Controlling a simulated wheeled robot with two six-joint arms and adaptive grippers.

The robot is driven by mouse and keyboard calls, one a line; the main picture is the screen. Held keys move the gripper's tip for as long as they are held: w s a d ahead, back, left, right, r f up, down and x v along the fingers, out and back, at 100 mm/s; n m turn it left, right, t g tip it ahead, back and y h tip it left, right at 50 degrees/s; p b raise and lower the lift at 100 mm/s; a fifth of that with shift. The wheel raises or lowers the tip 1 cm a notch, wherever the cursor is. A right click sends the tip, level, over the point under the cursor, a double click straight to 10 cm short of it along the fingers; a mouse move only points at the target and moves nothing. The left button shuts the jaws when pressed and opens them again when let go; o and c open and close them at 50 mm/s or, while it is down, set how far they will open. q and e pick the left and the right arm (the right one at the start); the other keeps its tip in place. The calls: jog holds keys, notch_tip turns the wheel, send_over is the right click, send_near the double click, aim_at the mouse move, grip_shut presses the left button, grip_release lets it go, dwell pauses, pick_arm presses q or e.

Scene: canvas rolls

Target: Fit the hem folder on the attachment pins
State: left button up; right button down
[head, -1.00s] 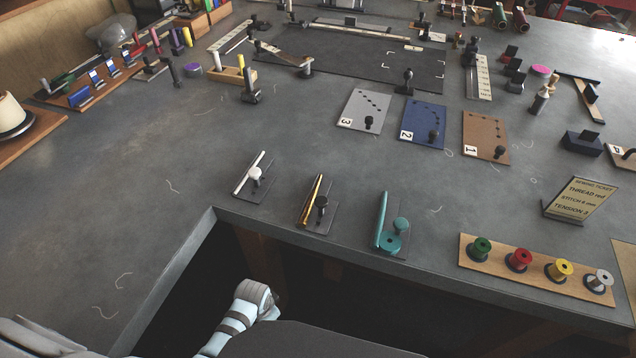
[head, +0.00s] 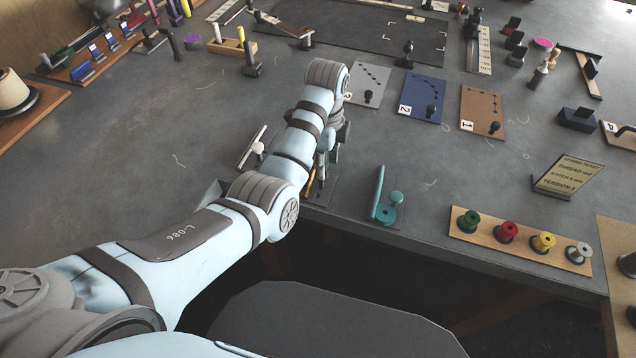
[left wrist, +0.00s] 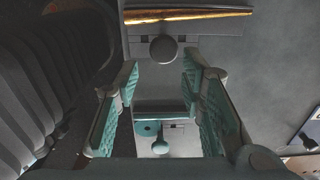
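Three small folder-like pieces stand on dark plates along the table's front edge. One has a white bar (head: 252,147), one a gold-brown bar (head: 309,186) with a dark knob, and one is teal (head: 382,205). I cannot tell which is the hem folder, nor make out the attachment pins. My left gripper (head: 320,178) is above the gold-brown piece and partly hides it. In the left wrist view the left gripper (left wrist: 160,72) is open and empty; the dark knob (left wrist: 164,48) and gold-brown bar (left wrist: 190,14) show just past its fingertips. My right gripper is out of view.
Numbered grey (head: 368,84), blue (head: 422,97) and brown (head: 482,111) cards lie beyond the arm. A spool board (head: 478,237) and a ticket stand (head: 566,177) are at right. A dark mat (head: 345,30) lies at the back. The table's left middle is clear.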

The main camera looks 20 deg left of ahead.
pick_arm(q)
jog(key=f, duration=0.5)
jog(key=a+f+b, duration=0.1)
jog(key=f, duration=0.2)
jog(key=shift+w+f, duration=0.15)
jog(key=shift+w, duration=0.1)
grip_shut()
